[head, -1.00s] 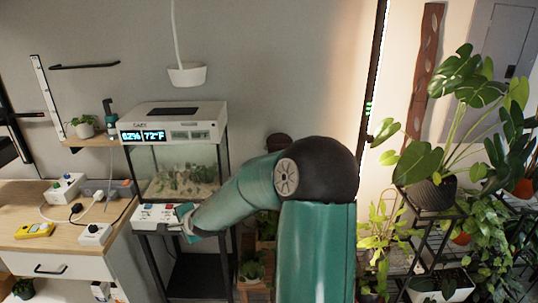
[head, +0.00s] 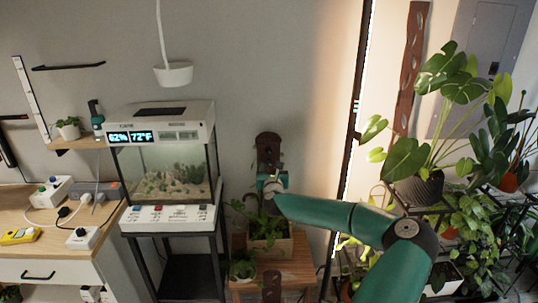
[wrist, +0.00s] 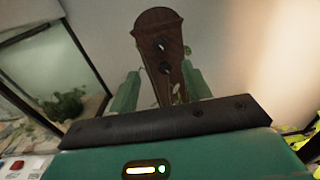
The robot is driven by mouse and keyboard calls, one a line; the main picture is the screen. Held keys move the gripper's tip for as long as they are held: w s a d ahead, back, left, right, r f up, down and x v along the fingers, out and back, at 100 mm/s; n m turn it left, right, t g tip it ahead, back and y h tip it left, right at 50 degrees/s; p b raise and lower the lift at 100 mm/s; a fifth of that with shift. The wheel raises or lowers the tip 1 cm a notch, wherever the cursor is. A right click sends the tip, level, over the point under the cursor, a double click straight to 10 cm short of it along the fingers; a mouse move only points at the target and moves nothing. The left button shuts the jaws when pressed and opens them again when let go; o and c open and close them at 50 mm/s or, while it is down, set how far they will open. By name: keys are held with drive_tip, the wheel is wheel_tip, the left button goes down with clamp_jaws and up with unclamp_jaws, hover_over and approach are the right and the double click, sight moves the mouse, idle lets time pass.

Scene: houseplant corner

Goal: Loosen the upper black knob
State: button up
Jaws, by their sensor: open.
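A dark brown wooden board (wrist: 172,30) stands upright ahead of my gripper in the wrist view. The upper black knob (wrist: 160,45) sits near its top, with a second black knob (wrist: 165,68) just below. My gripper (wrist: 160,86) is open and empty, its two green fingers apart at either side of the board's lower part in the picture. Neither finger visibly touches the upper knob. In the head view the board's top (head: 268,143) shows above my gripper (head: 268,182), which covers its middle; the knobs are too small to make out there.
A glass terrarium (head: 172,170) with a white control strip (head: 168,217) stands left of my gripper. A planter box (head: 270,246) with leafy plants sits below it on a wooden stand.

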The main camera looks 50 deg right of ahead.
sight(269, 151)
drive_tip(key=x, duration=1.1)
drive_tip(key=shift+w+d, duration=0.15)
drive_tip(key=shift+w, duration=0.15)
drive_tip(key=shift+c, duration=0.2)
drive_tip(key=c, duration=1)
